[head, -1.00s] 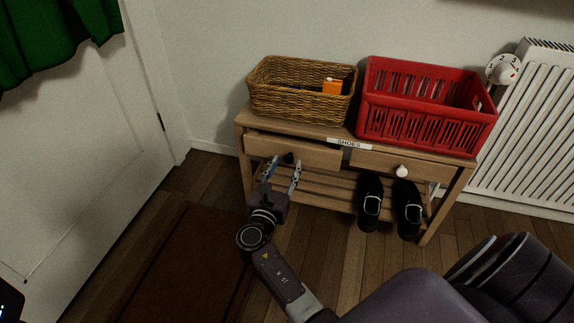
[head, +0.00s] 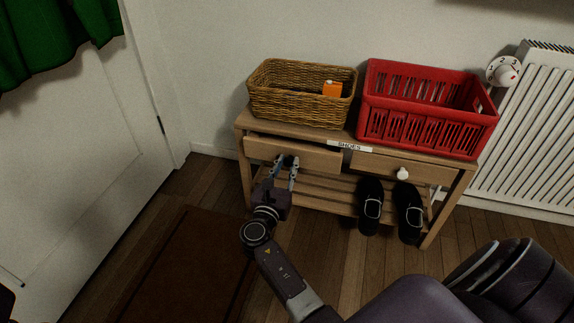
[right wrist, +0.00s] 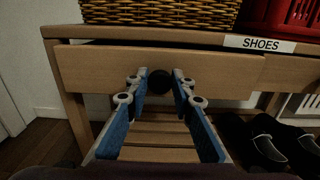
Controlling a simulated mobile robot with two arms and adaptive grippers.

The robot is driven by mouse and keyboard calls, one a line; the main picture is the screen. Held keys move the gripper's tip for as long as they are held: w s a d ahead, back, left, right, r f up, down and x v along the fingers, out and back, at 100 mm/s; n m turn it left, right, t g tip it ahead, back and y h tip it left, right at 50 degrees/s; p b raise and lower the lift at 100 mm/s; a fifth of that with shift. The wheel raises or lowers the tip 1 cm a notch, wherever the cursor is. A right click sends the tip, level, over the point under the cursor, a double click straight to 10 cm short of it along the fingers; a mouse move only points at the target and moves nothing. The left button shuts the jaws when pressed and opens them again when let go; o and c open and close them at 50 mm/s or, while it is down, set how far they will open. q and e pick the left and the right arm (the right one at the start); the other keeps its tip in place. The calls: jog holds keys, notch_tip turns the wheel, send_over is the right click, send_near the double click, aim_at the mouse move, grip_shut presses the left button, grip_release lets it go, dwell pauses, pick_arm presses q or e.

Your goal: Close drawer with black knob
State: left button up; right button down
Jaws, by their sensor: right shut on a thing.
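The left wooden drawer (head: 315,157) of the shoe bench stands a little out, with a dark gap above its front edge. Its round black knob (right wrist: 158,82) sits between the fingertips of my right gripper (right wrist: 159,84) in the right wrist view. My right gripper (head: 284,162) is shut on this knob, and the fingers partly cover it in the head view. My left gripper is not in view.
The bench carries a wicker basket (head: 300,105) holding an orange item and a red crate (head: 420,130). The right drawer (head: 370,164) has a white knob (head: 402,174). Black shoes (head: 370,205) stand below on the slatted shelf. A white radiator (head: 530,140) is at the right.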

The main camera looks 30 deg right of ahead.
aim_at(291, 155)
jog(key=x, duration=0.4)
jog(key=shift+r, duration=0.15)
jog(key=c, duration=2)
grip_release()
jog(key=o, duration=0.3)
jog(key=shift+w+d, duration=0.1)
jog(key=v, duration=1.2)
